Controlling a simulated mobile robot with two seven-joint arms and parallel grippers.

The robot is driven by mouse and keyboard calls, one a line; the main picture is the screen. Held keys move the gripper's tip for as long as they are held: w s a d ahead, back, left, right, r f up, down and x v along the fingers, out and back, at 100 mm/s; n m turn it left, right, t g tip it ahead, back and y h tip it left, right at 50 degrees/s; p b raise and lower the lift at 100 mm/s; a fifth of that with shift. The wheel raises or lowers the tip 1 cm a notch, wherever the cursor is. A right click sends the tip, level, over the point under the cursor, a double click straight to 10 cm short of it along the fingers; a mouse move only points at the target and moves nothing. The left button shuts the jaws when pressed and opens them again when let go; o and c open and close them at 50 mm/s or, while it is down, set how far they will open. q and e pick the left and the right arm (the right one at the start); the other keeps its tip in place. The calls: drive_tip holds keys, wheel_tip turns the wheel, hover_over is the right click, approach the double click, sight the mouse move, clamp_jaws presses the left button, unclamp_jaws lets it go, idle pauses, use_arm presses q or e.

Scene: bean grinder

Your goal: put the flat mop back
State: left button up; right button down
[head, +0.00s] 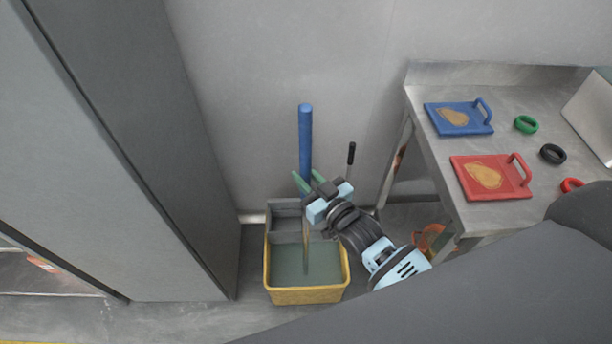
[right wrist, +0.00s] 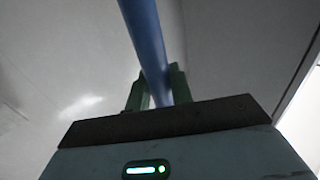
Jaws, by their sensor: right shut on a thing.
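The mop's blue handle (head: 305,140) stands upright near the back wall in the head view. Its lower shaft (head: 306,235) runs down into the yellow mop bucket (head: 307,296), which holds grey-green liquid. The mop head is not visible. My right gripper (head: 306,183) is shut on the blue handle above the bucket, with its green fingers on either side of it. The right wrist view shows the handle (right wrist: 147,45) passing between the green fingers (right wrist: 154,90). My left gripper is not in view.
A steel table (head: 450,170) stands at the right with a blue board (head: 472,127), a red board (head: 505,187) and several coloured rings. A tall grey cabinet (head: 150,150) is close on the left. A thin black-topped handle (head: 351,155) stands behind my right gripper.

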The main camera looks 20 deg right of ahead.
drive_tip(key=c, duration=1.7)
unclamp_jaws()
drive_tip(key=shift+f, duration=0.25)
drive_tip(key=o, duration=0.5)
drive_tip(key=shift+r, duration=0.1)
drive_tip(key=shift+c, duration=0.2)
drive_tip(key=shift+r, duration=0.15)
drive_tip(key=v, duration=1.2)
